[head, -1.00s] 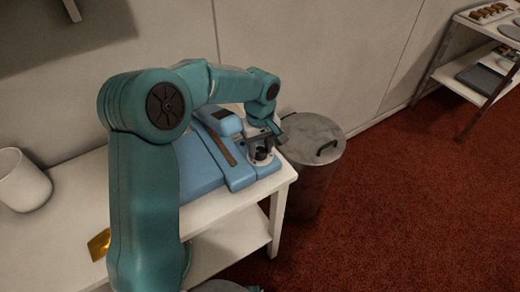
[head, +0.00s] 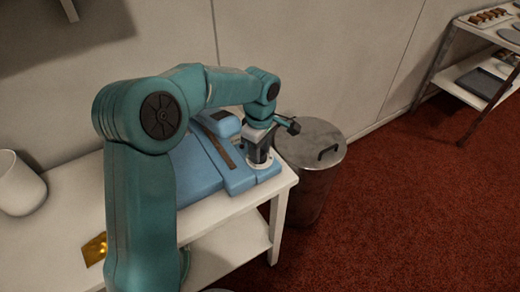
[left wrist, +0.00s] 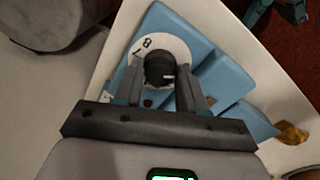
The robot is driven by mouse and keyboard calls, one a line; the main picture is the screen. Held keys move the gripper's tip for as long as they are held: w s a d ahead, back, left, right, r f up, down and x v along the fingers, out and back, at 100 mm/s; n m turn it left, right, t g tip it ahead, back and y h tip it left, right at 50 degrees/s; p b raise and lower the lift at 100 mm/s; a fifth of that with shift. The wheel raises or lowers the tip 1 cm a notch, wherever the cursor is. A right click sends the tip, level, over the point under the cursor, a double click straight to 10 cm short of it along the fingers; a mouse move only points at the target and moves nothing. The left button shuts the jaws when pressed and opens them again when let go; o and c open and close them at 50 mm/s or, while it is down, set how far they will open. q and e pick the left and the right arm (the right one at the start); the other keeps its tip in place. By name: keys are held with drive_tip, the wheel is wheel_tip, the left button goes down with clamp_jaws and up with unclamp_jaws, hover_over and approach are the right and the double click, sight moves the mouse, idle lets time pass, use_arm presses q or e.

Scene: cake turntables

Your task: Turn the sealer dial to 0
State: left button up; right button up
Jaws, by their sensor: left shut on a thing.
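The blue sealer (head: 197,172) sits on the white table; it also shows in the left wrist view (left wrist: 222,77). Its black dial knob (left wrist: 160,68) stands on a round white plate (left wrist: 178,46) with the numerals 8 and 7 visible at the upper left. A pale mark shows on the knob's right side. Other numerals are hidden or too small to read. My left gripper (head: 262,162) reaches down onto the dial at the sealer's right end. In the left wrist view its fingers (left wrist: 162,80) are shut on the knob, one on each side.
A grey metal bin (head: 312,180) with a lidded top stands close to the table's right end. A white pot (head: 20,185) and a small golden piece (head: 95,249) are on the table (head: 65,215). A shelf rack (head: 470,75) stands far right.

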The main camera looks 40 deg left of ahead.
idle(0.3)
use_arm(q)
drive_tip(key=o, duration=1.1)
drive_tip(key=shift+a, duration=0.1)
drive_tip(key=shift+c, duration=0.2)
wheel_tip(320, 180, up, 16)
drive_tip(key=p, duration=0.2)
drive_tip(key=shift+r, duration=0.2)
